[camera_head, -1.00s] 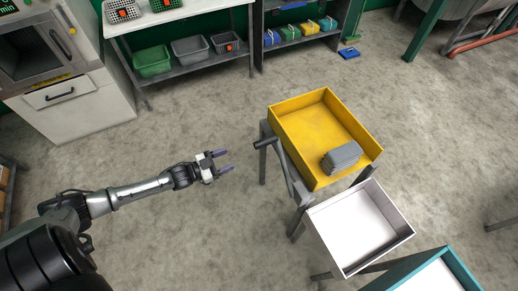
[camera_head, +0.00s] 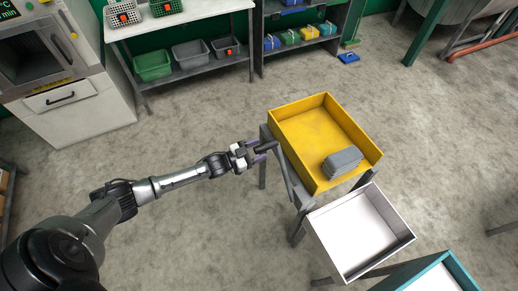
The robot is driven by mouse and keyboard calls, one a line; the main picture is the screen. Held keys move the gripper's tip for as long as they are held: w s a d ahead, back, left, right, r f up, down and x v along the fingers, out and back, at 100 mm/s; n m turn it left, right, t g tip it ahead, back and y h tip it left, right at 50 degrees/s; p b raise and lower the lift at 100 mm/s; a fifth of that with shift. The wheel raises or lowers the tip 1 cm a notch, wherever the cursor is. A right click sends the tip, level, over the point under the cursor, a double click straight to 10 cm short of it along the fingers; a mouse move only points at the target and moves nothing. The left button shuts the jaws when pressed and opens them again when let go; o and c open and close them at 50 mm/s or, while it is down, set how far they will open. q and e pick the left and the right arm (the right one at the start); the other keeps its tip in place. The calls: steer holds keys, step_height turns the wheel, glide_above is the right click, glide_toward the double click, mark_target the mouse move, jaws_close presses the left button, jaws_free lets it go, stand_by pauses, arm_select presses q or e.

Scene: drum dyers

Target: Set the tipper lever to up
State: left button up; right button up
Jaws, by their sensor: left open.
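The tipper is a yellow tray (camera_head: 310,125) on a grey stand, with a stack of grey pieces (camera_head: 342,162) inside near its right front corner. The tipper lever (camera_head: 284,170) is a grey bar along the tray's left side, with a dark handle at its upper end. My left gripper (camera_head: 266,152) is open at the handle, its purple-tipped fingers close to it. The fingers partly hide the handle, and I cannot tell whether they touch it. My right gripper is not in view.
A white tray (camera_head: 338,238) stands just below the yellow tray, with a teal-edged tray (camera_head: 424,272) at lower right. A shelf with bins (camera_head: 153,64) and a cabinet (camera_head: 75,110) stand at the back. The floor around my left arm is clear.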

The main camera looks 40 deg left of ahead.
arm_select(q)
steer(key=shift+w+d, duration=0.15)
steer(key=shift+w, duration=0.2)
steer(key=shift+c, duration=0.5)
jaws_close()
steer(key=shift+r, duration=0.1)
